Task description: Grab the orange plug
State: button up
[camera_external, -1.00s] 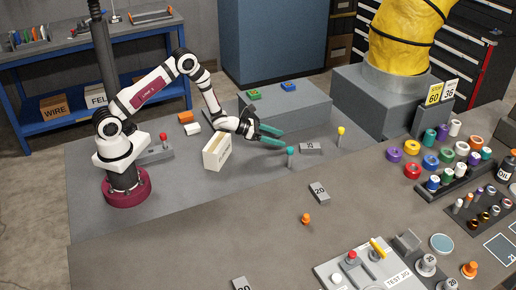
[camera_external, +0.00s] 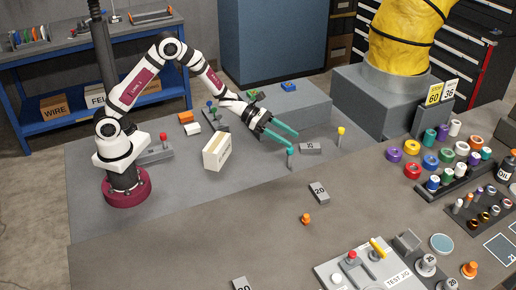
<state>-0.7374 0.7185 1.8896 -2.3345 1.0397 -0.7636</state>
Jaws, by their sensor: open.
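A small orange plug (camera_external: 306,218) stands on the grey bench, in the open middle. A second orange plug-like piece (camera_external: 470,269) stands at the lower right, near the test jig. My gripper (camera_external: 294,142) is open, with its two teal fingers apart and pointing right and slightly down. It is well behind the nearer orange plug and touches neither orange piece.
A cream box (camera_external: 217,151) stands left of my gripper. A yellow-topped post (camera_external: 340,135) stands behind. The test jig (camera_external: 365,268) is at the front. Bench around the nearer plug is mostly clear.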

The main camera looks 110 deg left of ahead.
jog(key=w+d+m+g+h, duration=0.15)
jog(key=d+m+h, duration=0.4)
jog(key=d, duration=0.85)
jog(key=g, duration=0.1)
send_near(308, 221)
jog(key=shift+h, duration=0.35)
jog(key=x, duration=1)
jog(key=shift+w+a, duration=0.1)
jog(key=shift+a, duration=0.05)
grip_shut()
